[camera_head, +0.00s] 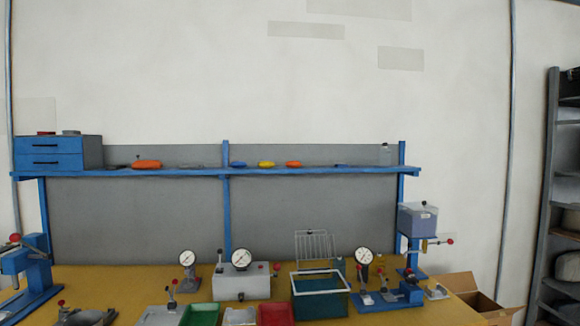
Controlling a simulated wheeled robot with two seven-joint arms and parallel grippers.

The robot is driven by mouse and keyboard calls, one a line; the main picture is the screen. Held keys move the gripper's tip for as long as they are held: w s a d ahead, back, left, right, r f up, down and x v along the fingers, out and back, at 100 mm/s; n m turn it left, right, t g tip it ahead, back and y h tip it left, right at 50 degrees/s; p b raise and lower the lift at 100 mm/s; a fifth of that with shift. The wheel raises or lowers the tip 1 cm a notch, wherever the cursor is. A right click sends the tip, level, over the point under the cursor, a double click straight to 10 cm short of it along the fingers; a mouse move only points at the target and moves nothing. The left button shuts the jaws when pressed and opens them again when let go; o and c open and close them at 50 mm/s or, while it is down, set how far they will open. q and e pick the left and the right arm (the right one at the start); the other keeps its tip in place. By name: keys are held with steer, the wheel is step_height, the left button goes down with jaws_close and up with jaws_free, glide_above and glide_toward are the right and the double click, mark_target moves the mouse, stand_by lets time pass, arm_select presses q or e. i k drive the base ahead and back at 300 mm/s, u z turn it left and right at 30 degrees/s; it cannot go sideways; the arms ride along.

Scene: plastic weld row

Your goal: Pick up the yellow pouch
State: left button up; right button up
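A small yellow pouch (267,164) lies on the blue shelf (190,172) above the workbench. It sits between a small blue item (238,164) on its left and an orange item (294,164) on its right, with small gaps. Neither of my grippers shows in the head view, so nothing is seen near the pouch.
A larger orange item (147,164) and a blue drawer unit (50,154) are further left on the shelf. The yellow bench (205,285) below holds gauges, a teal bin (320,301), green (200,314) and red (275,314) trays. A cardboard box (482,300) stands right.

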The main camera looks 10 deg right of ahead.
mark_target(263, 164)
steer(key=z, duration=0.45)
steer(key=i, duration=0.45)
steer(key=z, duration=0.75)
steer(key=i, duration=1.3)
steer(key=u, duration=0.55)
